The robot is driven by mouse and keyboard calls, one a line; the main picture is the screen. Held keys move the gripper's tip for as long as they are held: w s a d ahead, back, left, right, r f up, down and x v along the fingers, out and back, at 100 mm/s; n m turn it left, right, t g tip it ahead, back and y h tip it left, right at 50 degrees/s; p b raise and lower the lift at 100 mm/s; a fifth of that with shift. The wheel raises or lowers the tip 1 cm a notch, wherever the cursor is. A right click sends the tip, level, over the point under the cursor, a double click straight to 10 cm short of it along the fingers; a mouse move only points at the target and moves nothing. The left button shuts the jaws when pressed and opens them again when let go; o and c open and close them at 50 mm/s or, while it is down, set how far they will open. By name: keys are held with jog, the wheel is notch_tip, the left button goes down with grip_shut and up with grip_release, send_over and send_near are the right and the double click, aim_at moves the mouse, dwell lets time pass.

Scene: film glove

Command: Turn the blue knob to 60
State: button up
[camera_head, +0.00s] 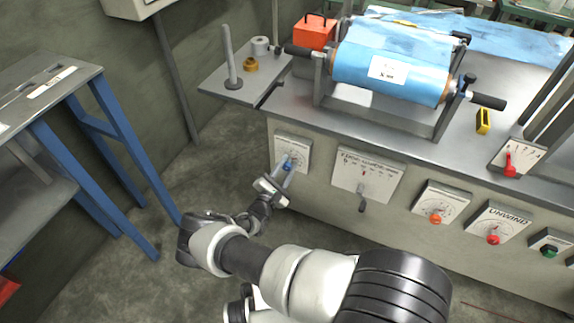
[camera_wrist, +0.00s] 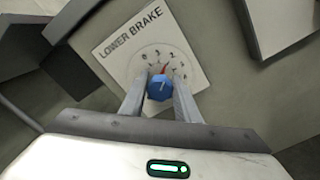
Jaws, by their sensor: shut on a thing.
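The blue knob (camera_wrist: 160,88) sits on a white dial plate marked LOWER BRAKE (camera_wrist: 150,45). In the head view the blue knob (camera_head: 287,166) is on the leftmost plate (camera_head: 293,150) of the machine's front panel. My gripper (camera_wrist: 160,95) is shut on the knob, one finger on each side. In the head view my gripper (camera_head: 284,172) reaches up to the knob from below. A red-orange pointer (camera_wrist: 165,69) shows just above the knob, up and slightly right. The dial numbers are too small to read surely.
Right of the knob are a gauge plate with a grey lever (camera_head: 362,203), an orange knob (camera_head: 435,218) and a red knob (camera_head: 493,238). A blue film roll (camera_head: 350,62) lies on top. A blue-legged table (camera_head: 110,115) stands left. Open floor lies between.

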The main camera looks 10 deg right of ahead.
jog(key=shift+m, duration=0.5)
jog(key=o, duration=1)
jog(key=shift+o, duration=0.2)
jog(key=p+v, duration=0.2)
jog(key=v, duration=1.5)
jog(key=shift+s+a+p, duration=0.15)
jog(key=shift+s+p, duration=0.05)
jog(key=shift+p, duration=0.15)
